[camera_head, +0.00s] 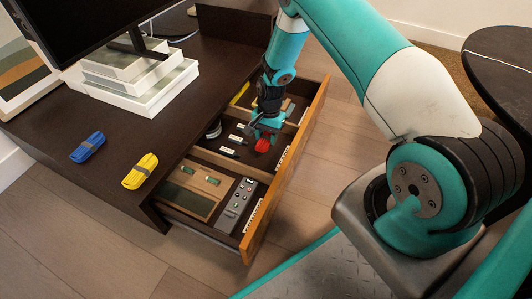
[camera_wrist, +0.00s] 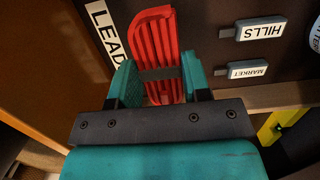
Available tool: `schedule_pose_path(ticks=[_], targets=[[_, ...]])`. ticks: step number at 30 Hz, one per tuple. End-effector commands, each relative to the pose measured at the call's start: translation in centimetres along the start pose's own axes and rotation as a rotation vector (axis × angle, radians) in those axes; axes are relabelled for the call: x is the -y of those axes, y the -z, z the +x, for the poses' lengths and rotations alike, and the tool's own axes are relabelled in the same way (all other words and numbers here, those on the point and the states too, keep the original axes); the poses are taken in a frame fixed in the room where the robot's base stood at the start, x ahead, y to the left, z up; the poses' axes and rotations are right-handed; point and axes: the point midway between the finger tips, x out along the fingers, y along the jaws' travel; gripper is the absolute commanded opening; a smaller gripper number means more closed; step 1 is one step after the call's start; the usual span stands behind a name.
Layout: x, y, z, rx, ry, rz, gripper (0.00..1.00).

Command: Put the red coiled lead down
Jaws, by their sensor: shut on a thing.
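The red coiled lead (camera_head: 262,146) is a flat ribbed bundle with a dark band round its middle. In the wrist view the red lead (camera_wrist: 153,38) stands between the two teal fingers of my gripper (camera_wrist: 158,75), which are shut on it at its band. In the head view my gripper (camera_head: 267,127) reaches down into the middle compartment of the open drawer (camera_head: 258,230). The lead is low in that compartment; I cannot tell whether it touches the floor. A white label (camera_wrist: 104,35) reading "LEAD", partly cut off, is beside it on the drawer's front wall.
Small tagged items, HILLS (camera_wrist: 260,29) and MARKET (camera_wrist: 248,70), lie beside the lead. The near compartment holds a brown case (camera_head: 192,188) and a grey strip (camera_head: 237,204).

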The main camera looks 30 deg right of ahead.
Motion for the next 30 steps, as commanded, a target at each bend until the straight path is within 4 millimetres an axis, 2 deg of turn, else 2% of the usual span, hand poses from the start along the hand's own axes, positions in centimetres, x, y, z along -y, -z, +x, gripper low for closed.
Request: schedule_pose_path(ticks=[1,5,13,25,26,28,30], targets=[[0.0,0.2,0.8,-0.001,0.001,0.0,0.2],[0.1,0.3,1.4,-0.001,0.001,-0.001,0.2],[0.0,0.8,5.3,0.0,0.0,-0.001,0.2],[0.0,0.9,5.6,-0.001,0.001,-0.001,0.2],[0.0,0.9,5.5,-0.001,0.001,-0.001,0.51],[0.0,0.9,5.5,-0.001,0.001,-0.001,0.67],[0.0,0.9,5.5,-0.001,0.001,-0.001,0.69]])
